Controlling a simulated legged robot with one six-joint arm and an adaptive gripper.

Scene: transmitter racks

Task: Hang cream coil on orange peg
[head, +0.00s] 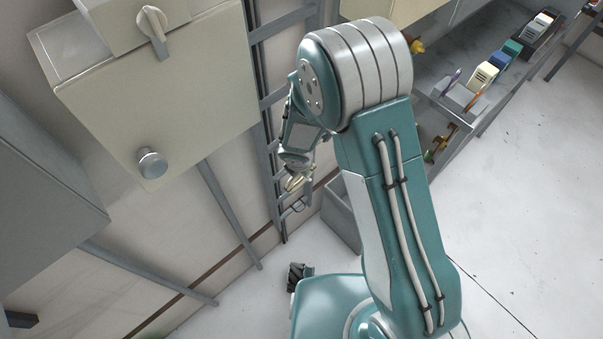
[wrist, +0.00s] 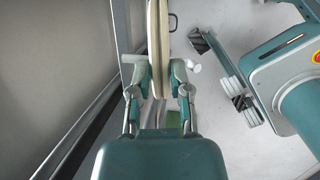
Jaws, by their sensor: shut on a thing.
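My gripper (wrist: 158,80) is shut on the cream coil (wrist: 158,38), which stands edge-on between the two fingers in the wrist view and runs out of the top of the picture. In the head view my gripper (head: 296,178) hangs in front of the ladder-like rack, with a small part of the cream coil (head: 298,184) showing at its fingers. I cannot make out the orange peg for certain in either view. Small orange and yellow pieces show on the side of the grey bench, partly behind my arm, too small to tell apart.
A ladder-like metal rack (head: 270,130) stands close behind my gripper. A cream cabinet (head: 165,95) with knobs is to the left. A grey bin (head: 341,215) stands on the floor below. The grey bench (head: 440,65) at the right carries several small boxes. The right floor is clear.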

